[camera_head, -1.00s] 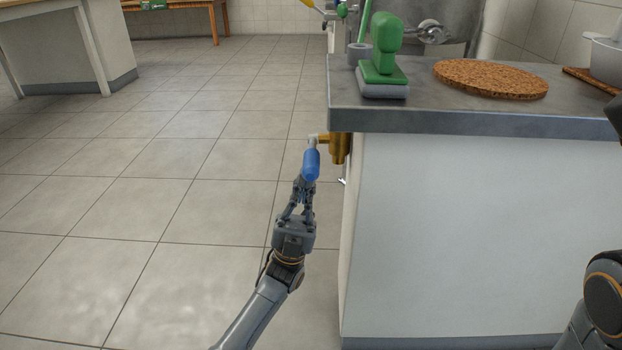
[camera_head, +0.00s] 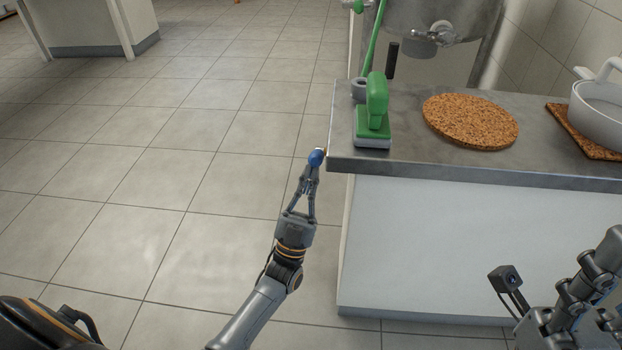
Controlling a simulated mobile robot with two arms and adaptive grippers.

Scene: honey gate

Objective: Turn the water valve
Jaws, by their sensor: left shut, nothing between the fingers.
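The valve's blue handle (camera_head: 316,158) shows just left of the counter's front left corner. It looks foreshortened, with its rounded end toward me. The brass valve body is hidden from this view, by the counter edge and the handle. My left gripper (camera_head: 311,173) is shut with nothing between its fingers. Its fingertips are right at the near lower side of the blue handle; whether they touch it I cannot tell. My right gripper (camera_head: 588,275) is partly in view at the lower right, cut off by the frame edge, away from the valve; its opening is unclear.
The grey counter (camera_head: 450,168) stands right of the valve. On it are a green-handled scrubber (camera_head: 375,118), a round cork mat (camera_head: 470,122) and a white pot (camera_head: 600,112) on a square cork mat (camera_head: 570,140). A metal vessel (camera_head: 425,65) stands behind. Tiled floor (camera_head: 160,200) is open at left.

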